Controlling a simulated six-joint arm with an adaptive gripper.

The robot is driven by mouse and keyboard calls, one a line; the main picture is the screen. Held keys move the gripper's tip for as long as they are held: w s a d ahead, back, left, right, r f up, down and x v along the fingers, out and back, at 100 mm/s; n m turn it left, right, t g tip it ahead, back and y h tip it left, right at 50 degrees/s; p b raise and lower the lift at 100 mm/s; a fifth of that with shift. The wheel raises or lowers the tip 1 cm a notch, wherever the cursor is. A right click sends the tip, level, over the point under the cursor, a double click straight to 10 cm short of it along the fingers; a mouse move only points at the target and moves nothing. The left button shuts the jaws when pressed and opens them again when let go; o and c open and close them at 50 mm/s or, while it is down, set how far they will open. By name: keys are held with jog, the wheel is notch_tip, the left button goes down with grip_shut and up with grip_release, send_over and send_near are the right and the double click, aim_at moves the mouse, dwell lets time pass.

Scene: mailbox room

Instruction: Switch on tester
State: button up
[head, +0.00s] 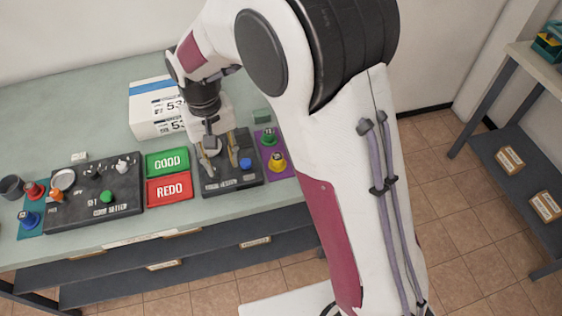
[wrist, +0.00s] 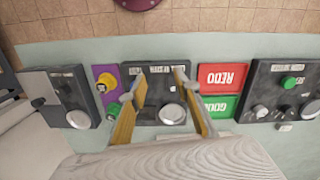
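A dark control panel (head: 215,184) with a blue button (head: 245,163) stands right of the GOOD and REDO trays; its label is too small to read. In the wrist view this panel (wrist: 158,90) lies under my gripper, with a round white gauge (wrist: 171,113) on it. Another dark panel (head: 125,207) with a green button (head: 107,196) stands at the left. I cannot tell from the labels which one is the tester. My gripper (head: 220,165) is open and empty over the blue-button panel, its fingers (wrist: 160,77) apart. Contact with the panel cannot be made out.
A green GOOD tray (head: 167,162) and red REDO tray (head: 170,188) sit between the panels. A white box (head: 150,112) stands behind. A purple mat (head: 283,173) with green and yellow items is at the right. A third dark panel (wrist: 66,92) shows in the wrist view.

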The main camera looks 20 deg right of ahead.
jog(key=s+d+r+t, duration=0.2)
jog(key=s+d+r, duration=0.8)
jog(key=s+r, duration=0.1)
jog(key=shift+s+d+y, duration=0.3)
jog(key=shift+s+d, duration=0.1)
jog(key=shift+s, duration=0.4)
dwell(0.8)
dwell(0.5)
jog(key=s+d+r+m+t, duration=0.2)
jog(key=s+d+r+t, duration=0.2)
jog(key=s, duration=0.4)
jog(key=shift+s+d+r, duration=0.2)
jog(key=shift+d+r, duration=0.6)
jog(key=shift+d, duration=0.2)
